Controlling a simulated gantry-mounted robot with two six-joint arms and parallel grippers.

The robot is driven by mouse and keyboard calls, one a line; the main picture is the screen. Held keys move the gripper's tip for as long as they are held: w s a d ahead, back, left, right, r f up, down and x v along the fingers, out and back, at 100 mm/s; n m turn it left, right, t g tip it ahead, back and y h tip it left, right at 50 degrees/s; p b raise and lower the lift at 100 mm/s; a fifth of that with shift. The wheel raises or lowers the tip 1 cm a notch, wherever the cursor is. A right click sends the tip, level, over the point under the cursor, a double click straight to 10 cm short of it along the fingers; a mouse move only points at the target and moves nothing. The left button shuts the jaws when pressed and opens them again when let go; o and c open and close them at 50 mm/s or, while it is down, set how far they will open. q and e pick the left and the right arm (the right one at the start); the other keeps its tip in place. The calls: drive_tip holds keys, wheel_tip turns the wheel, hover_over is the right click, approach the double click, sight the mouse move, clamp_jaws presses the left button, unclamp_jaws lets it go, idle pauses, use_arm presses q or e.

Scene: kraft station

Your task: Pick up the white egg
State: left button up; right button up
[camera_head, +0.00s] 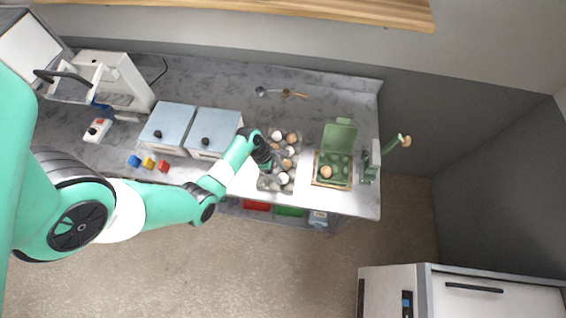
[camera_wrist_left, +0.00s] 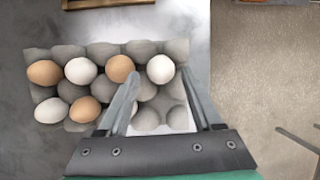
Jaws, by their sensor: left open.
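A grey egg tray (camera_head: 265,184) on the counter holds several white and brown eggs; it also shows in the left wrist view (camera_wrist_left: 38,54). In the wrist view, one white egg (camera_wrist_left: 160,69) sits in the tray between my left gripper's fingertips. Two other white eggs (camera_wrist_left: 81,70) (camera_wrist_left: 51,111) sit further left, with brown eggs (camera_wrist_left: 121,68) beside them. My left gripper (camera_head: 272,164) is over the tray, its fingers apart, one on each side of that white egg in the picture. I cannot tell whether they touch it. My right gripper is not in view.
Two lidded grey boxes (camera_head: 168,125) are left. The counter's front edge is close to the tray.

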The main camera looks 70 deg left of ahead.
use_arm(q)
drive_tip(key=shift+b+x, duration=0.3)
drive_tip(key=shift+x, duration=0.95)
drive_tip(key=c, duration=0.6)
drive_tip(key=shift+r, duration=0.2)
